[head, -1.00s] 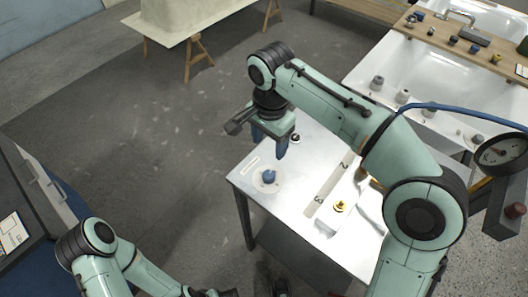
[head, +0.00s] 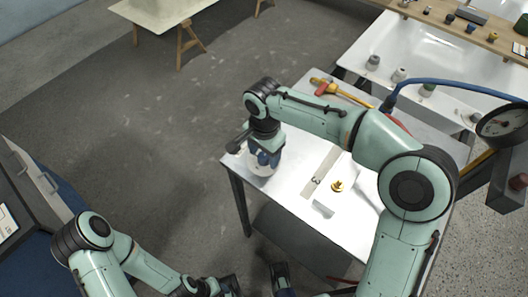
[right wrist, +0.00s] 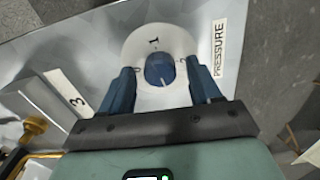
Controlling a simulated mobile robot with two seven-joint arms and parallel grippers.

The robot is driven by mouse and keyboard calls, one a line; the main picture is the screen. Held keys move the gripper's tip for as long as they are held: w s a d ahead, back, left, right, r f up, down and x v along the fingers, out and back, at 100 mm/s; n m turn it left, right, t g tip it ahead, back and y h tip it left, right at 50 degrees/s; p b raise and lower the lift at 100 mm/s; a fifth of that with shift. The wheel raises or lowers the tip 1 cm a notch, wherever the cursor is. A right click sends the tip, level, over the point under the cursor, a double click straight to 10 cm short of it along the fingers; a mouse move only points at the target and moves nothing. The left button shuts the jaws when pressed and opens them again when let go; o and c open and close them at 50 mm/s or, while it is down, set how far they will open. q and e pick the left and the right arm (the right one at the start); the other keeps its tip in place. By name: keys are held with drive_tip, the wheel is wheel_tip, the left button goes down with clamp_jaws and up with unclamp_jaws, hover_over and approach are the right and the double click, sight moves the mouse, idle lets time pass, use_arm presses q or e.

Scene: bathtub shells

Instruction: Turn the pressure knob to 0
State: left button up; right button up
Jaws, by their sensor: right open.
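The pressure knob (right wrist: 160,69) is blue with a pale line on its lower part in the right wrist view. A PRESSURE label (right wrist: 219,48) lies to the right. My right gripper (right wrist: 163,76) is open, one finger on each side of the knob; contact is unclear. In the head view the right gripper (head: 266,158) largely covers the knob. My left gripper (head: 222,287) is low in the head view, its jaws unclear.
The white table (head: 295,200) holds a brass fitting (head: 338,186), a strip marked 3 (right wrist: 70,96) and a yellow-and-red tool (head: 325,87). A pressure gauge (head: 503,122) with a blue hose (head: 430,86) is at the right. White tubs (head: 420,60) stand behind. Floor left of the table is clear.

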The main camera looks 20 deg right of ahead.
drive_tip(key=c, duration=1)
drive_tip(key=shift+c, duration=0.2)
